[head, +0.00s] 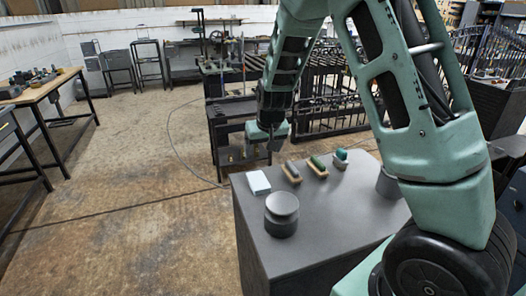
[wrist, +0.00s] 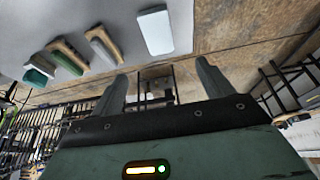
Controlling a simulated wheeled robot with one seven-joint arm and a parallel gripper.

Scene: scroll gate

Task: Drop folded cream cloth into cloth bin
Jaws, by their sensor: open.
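A pale, nearly white folded cloth (head: 259,183) lies flat near the far left edge of the grey table. It also shows in the wrist view (wrist: 155,32), beyond the fingertips. My gripper (head: 264,149) is above and behind the table's far edge, apart from the cloth. Its two fingers (wrist: 162,75) are spread with nothing between them. A round grey container (head: 282,224) with a lighter top stands on the near left of the table. A second round grey container (head: 388,184) is partly hidden behind my arm. I cannot tell which is the cloth bin.
Several brush-like blocks stand in a row right of the cloth: one grey-topped (head: 291,172), one green (head: 318,166), one teal (head: 341,158). The grey table (head: 330,215) is bare in the middle. A dark metal rack (head: 228,150) stands behind it. Open floor lies left.

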